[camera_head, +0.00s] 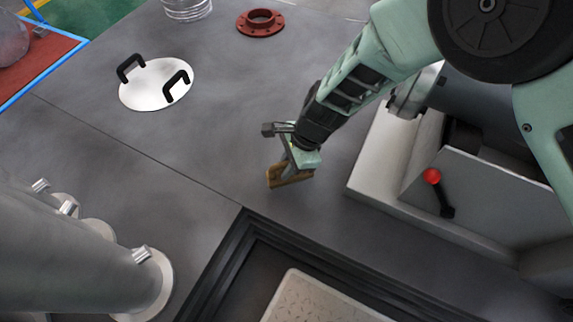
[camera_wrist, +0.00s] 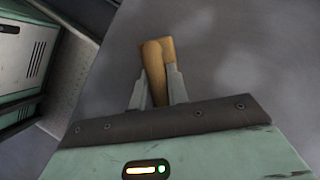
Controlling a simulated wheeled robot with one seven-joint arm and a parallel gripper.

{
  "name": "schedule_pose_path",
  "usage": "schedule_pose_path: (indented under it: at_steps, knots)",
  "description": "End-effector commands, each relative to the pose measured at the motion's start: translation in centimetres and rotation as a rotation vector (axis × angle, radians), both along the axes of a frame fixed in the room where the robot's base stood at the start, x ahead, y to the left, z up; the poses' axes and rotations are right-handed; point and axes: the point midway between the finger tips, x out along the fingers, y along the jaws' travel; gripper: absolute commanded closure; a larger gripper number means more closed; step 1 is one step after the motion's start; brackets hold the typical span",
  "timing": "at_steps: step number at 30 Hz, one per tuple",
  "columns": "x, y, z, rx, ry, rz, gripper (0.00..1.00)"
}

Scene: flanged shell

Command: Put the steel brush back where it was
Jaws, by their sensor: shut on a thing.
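The steel brush (camera_head: 290,178) shows in the head view as a brown wooden piece at the end of my gripper (camera_head: 287,165). In the wrist view the brush's wooden part (camera_wrist: 154,62) sits between the two grey fingers of my gripper (camera_wrist: 157,85), which are shut on it. The brush is over the grey deck, near the corner of the dark recessed frame. I cannot tell whether it touches the deck. Its bristles are not visible.
A white round lid (camera_head: 150,90) with black handles and a red flange (camera_head: 260,22) lie on the deck (camera_head: 215,120). A grey machine with a red-knobbed lever (camera_head: 432,177) stands right of my gripper. A recessed opening with a light tread plate (camera_head: 320,300) is in front. Grey pipes (camera_head: 70,245) stand at left.

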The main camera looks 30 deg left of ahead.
Motion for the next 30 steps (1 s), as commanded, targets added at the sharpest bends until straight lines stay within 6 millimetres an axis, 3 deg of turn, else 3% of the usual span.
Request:
schedule_pose_path:
  at_steps: [2,3,5,13,17,30]
  knots:
    - [0.0,0.0,-0.3,-0.001,0.001,-0.001,1.0]
    - [0.0,0.0,-0.3,-0.001,0.001,-0.001,0.76]
    - [0.0,0.0,-0.2,-0.001,0.001,-0.001,0.62]
    - [0.0,0.0,-0.2,-0.001,0.001,0.0,0.62]
    - [0.2,-0.1,0.8,0.0,0.0,-0.001,0.62]
    - [2.6,-2.4,8.7,0.001,-0.001,-0.002,0.62]
